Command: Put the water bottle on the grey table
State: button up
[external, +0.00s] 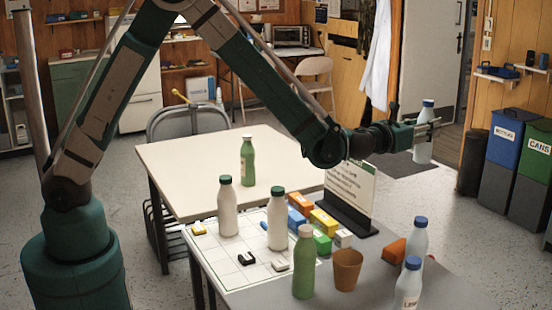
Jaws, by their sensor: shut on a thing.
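My gripper (432,127) is at the right, shut on a pale bottle with a blue cap (423,150), which looks like a water bottle; its label cannot be read. The bottle hangs upright in the air, and in the picture it appears above the right part of the grey table (446,291). The fingers hide part of its upper body. Two similar blue-capped bottles stand at the right of the grey table, one behind (416,242) and one in front (408,288).
On the grey table are a gridded white mat (239,279), white bottles (228,212), a green bottle (304,270), a brown cup (347,270), colored blocks (323,221) and a standing sign (349,187). A cream table (200,165) behind holds another green bottle (247,163). The grey table's front right is bare.

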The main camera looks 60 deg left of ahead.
jog(key=s+d+n+g+y, duration=0.1)
jog(key=s+d+n+y, duration=0.35)
jog(key=s+d, duration=1.25)
jog(key=s+d+n+g+y, duration=0.1)
jog(key=s+d+g+y, duration=0.2)
jog(key=s, duration=1.3)
jog(key=s+d+n+g+y, duration=0.1)
jog(key=s+d+n+y, duration=0.3)
jog(key=s, duration=1.2)
notch_tip(320, 180, down, 11)
jog(key=d+m, duration=0.1)
jog(key=m, duration=0.1)
jog(key=shift+s+d+h, duration=0.15)
jog(key=shift+d+h, duration=0.05)
jog(key=shift+h, duration=0.25)
jog(key=shift+f, duration=0.1)
jog(key=shift+f+b, duration=1.05)
jog(key=shift+f, duration=1.95)
